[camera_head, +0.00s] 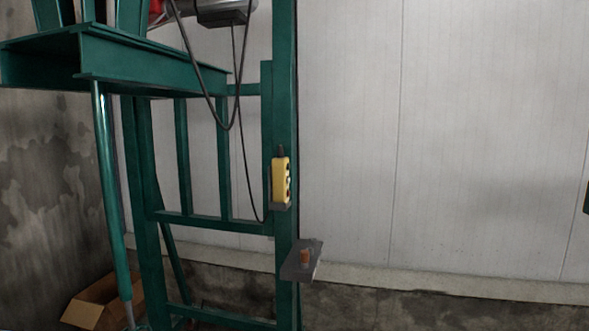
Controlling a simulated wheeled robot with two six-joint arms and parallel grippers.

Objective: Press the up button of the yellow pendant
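The yellow pendant (281,181) is upright against the right-hand green post of the frame, left of the picture's middle. Its dark and reddish buttons face right and are seen at an angle. They are too small to tell which one is up. A dark cable runs to the pendant's area from above. Neither of my grippers can be made out, and nothing touches the pendant.
A grey plate with an orange-brown piece (305,258) juts out below the pendant. The green frame (284,100) fills the left side. A cardboard box (92,306) lies at lower left. A dark object (587,198) is cut off at the right edge. The pale wall (470,130) is clear.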

